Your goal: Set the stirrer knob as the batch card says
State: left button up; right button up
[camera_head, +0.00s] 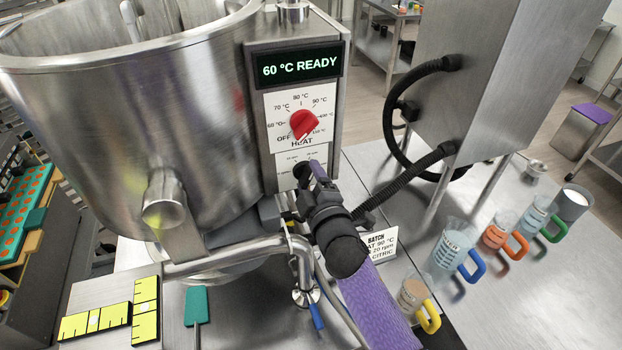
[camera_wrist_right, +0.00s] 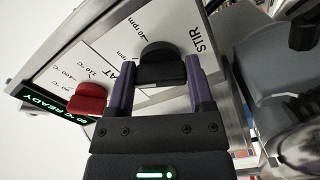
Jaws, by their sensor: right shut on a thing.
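The black stirrer knob (camera_wrist_right: 160,66) sits on the white dial plate marked STIR in the right wrist view, with rpm marks partly visible around it. My right gripper (camera_wrist_right: 159,84) is shut on it, one purple finger on each side. In the head view my right gripper (camera_head: 308,178) reaches the panel's lower part and hides this knob, so its setting cannot be read. The batch card (camera_head: 380,243) stands behind my right wrist, partly covered; "90 °C", "20 rpm" and "CITRIC" are legible. My left gripper is out of view.
The red heat knob (camera_head: 304,124) is just above; the display (camera_head: 299,65) reads 60 °C READY. A steel kettle (camera_head: 130,120) stands left, with a pipe below the panel. Black hoses (camera_head: 410,175) and several handled jugs (camera_head: 452,248) are to the right.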

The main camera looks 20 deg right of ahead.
jog(key=shift+f+m, duration=0.1)
jog(key=shift+m, duration=0.5)
jog(key=o, duration=1.2)
jog(key=shift+o, duration=0.2)
jog(key=s, duration=1)
jog(key=shift+d, duration=0.15)
